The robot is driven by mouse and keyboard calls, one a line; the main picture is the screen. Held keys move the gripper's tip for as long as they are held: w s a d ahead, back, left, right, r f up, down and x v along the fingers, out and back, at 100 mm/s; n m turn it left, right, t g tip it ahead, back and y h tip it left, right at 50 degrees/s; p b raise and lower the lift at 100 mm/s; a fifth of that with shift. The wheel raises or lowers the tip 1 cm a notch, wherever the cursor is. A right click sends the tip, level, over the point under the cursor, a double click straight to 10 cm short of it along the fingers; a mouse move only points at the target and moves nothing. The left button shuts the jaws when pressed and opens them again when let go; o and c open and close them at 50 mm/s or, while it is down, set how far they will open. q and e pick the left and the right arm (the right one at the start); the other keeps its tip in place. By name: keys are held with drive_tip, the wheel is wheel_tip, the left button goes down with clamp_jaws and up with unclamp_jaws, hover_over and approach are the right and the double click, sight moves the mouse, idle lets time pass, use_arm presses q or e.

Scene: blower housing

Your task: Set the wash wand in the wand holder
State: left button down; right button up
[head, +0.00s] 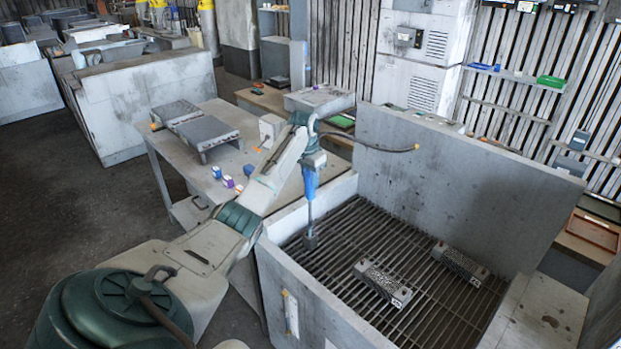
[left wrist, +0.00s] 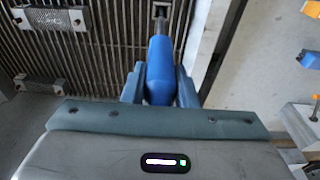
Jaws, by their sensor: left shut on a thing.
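The wash wand (head: 310,188) has a blue handle and a thin shaft ending in a dark head. It hangs nearly upright over the left part of the basin's slatted grate. My left gripper (head: 313,163) is shut on its blue handle. In the left wrist view, the wand (left wrist: 160,68) lies between the two blue-grey fingers (left wrist: 159,88) and its shaft points away over the grate. A narrow pale bracket (head: 291,313) with yellow ends is on the basin's outer left wall; I cannot tell whether it is the wand holder. My right gripper is out of view.
The walled basin (head: 435,185) has a grate floor (head: 350,235). Two grey perforated blocks (head: 383,283) (head: 461,263) lie on it. A grey table (head: 180,150) with metal plates and small coloured items stands left. A dark curved hose (head: 370,147) extends from my wrist.

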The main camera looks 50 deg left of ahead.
sight(310, 197)
use_arm(q)
drive_tip(key=shift+f, duration=0.2)
drive_tip(key=shift+f+b, duration=0.6)
drive_tip(key=shift+f, duration=1.65)
drive_tip(key=shift+p, duration=0.45)
drive_tip(key=shift+f, duration=0.2)
drive_tip(key=shift+f+b, duration=0.3)
drive_tip(key=shift+f, duration=1.1)
